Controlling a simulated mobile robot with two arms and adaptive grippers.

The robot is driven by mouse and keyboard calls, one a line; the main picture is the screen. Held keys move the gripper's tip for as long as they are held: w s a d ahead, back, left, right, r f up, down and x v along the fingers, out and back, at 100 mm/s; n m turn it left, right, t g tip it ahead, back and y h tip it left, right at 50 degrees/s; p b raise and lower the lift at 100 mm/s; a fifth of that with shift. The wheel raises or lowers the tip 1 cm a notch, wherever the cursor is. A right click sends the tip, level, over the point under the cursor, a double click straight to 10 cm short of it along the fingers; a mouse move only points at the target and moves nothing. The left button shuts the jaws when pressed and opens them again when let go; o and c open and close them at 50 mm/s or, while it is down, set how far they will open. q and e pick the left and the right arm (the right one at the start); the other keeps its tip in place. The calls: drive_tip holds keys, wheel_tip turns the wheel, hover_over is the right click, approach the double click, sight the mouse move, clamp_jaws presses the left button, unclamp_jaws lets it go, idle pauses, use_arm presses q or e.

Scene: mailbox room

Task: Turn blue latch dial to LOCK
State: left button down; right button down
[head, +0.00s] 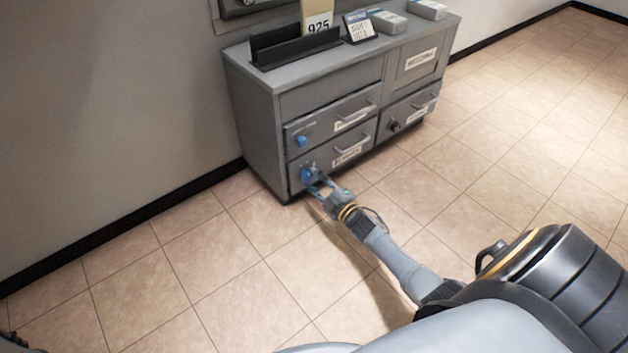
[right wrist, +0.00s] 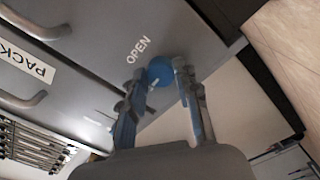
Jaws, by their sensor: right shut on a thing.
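The blue latch dial (head: 306,175) is on the left of the lower left drawer of the grey cabinet, close to the floor. My right gripper (head: 311,181) reaches it from the front and is shut on it. In the right wrist view the dial (right wrist: 160,70) shows as a round blue knob between the fingertips (right wrist: 155,88) of my right gripper. The word OPEN (right wrist: 138,49) is printed on the drawer front beside the dial. I cannot read a LOCK mark.
A second blue dial (head: 302,141) is on the drawer above. A dark knob (head: 395,126) is on the lower right drawer. Drawer handles (head: 352,151) stick out beside the dials. The cabinet top (head: 290,72) holds a black tray and boxes. The tiled floor (head: 215,270) in front is clear.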

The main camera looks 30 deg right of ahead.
drive_tip(key=c, duration=1)
unclamp_jaws()
drive_tip(key=shift+s, duration=0.25)
drive_tip(key=s, duration=0.7)
drive_tip(key=s+d, duration=0.1)
drive_tip(key=s, duration=0.3)
drive_tip(key=shift+s, duration=0.2)
drive_tip(key=shift+a, duration=0.1)
